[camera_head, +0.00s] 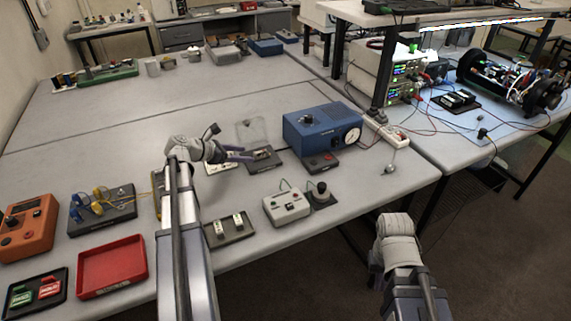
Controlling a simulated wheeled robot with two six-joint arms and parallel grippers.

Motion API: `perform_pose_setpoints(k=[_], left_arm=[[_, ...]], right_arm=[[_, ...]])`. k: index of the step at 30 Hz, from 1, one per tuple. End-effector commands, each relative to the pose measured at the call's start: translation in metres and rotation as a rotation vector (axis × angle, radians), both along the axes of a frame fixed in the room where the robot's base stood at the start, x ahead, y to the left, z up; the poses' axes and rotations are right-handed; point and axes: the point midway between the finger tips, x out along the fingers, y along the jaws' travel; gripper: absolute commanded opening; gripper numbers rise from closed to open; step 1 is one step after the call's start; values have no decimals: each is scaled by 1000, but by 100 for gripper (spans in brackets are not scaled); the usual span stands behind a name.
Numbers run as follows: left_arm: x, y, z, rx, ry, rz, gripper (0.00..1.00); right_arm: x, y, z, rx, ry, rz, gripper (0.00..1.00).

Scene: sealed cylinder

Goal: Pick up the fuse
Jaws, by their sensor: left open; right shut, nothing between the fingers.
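My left gripper (246,155) reaches in over the table with its purple-grey fingers pointing right and spread apart. Its fingertips are by a small black tray (267,166) that holds a small part, too small to make out. I cannot tell whether this part is the fuse, and no other thing is clearly a fuse. A clear cover (251,130) stands just behind the tray.
A blue box with a gauge (308,128) stands right of the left gripper. A grey switch box (286,207), a black tray with white parts (229,229), a red tray (112,267) and an orange meter (29,226) line the front. The table's middle left is clear.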

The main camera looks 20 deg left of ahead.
Motion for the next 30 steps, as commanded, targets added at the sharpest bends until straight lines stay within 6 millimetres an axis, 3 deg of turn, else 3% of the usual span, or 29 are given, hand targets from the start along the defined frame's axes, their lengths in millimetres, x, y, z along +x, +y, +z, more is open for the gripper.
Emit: perform_pose_setpoints(k=[1, 6, 23, 30], left_arm=[[-1, 12, 0, -27, -3, 33, 66], [-2, 21, 3, -61, -5, 65, 66], [24, 7, -12, -56, -3, 60, 66], [51, -3, -27, -57, -3, 58, 66]], right_arm=[[0, 0, -3, 0, 0, 0, 0], [0, 0, -3, 0, 0, 0, 0], [0, 0, -18, 0, 0, 0, 0], [0, 0, -33, 0, 0, 0, 0]])
